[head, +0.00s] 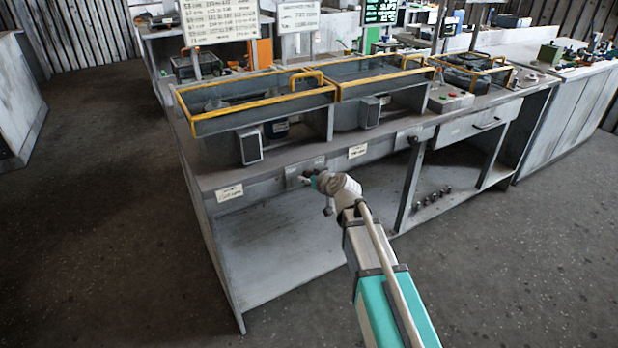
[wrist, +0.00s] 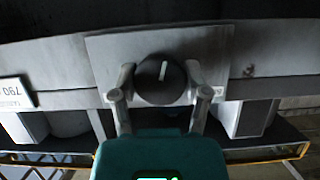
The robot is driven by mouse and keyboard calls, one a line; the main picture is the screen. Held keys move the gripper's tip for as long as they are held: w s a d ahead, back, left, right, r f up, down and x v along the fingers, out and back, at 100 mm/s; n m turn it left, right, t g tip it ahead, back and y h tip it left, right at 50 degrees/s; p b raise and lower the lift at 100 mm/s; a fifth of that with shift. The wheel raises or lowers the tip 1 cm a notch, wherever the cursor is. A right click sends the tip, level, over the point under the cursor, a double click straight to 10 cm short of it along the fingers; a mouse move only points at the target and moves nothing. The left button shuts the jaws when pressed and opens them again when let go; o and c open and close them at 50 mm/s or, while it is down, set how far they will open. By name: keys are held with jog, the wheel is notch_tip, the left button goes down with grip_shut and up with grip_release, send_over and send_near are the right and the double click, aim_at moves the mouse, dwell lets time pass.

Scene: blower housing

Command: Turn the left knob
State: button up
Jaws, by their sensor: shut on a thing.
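The knob (wrist: 160,72) is round and black with a white pointer line, on a pale plate (wrist: 110,55) on the bench's front panel. In the wrist view its pointer stands nearly upright, leaning slightly. My gripper (wrist: 160,82) has one finger on each side of the knob and is shut on it. In the head view my gripper (head: 306,179) is at the left part of the bench front, between two white labels, and hides the knob there.
The grey bench (head: 270,188) carries yellow-framed housings (head: 250,100) on top. A white label (head: 229,192) is left of my gripper, another (head: 358,151) right. Below is an open shelf space (head: 280,250); several small dark parts (head: 432,196) lie on its right. The floor in front is clear.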

jog(key=shift+c, duration=0.5)
jog(key=shift+m+g+y, duration=0.4)
jog(key=shift+m+y, duration=0.1)
jog(key=shift+m, duration=0.5)
jog(key=o, duration=1.2)
jog(key=shift+c, duration=0.2)
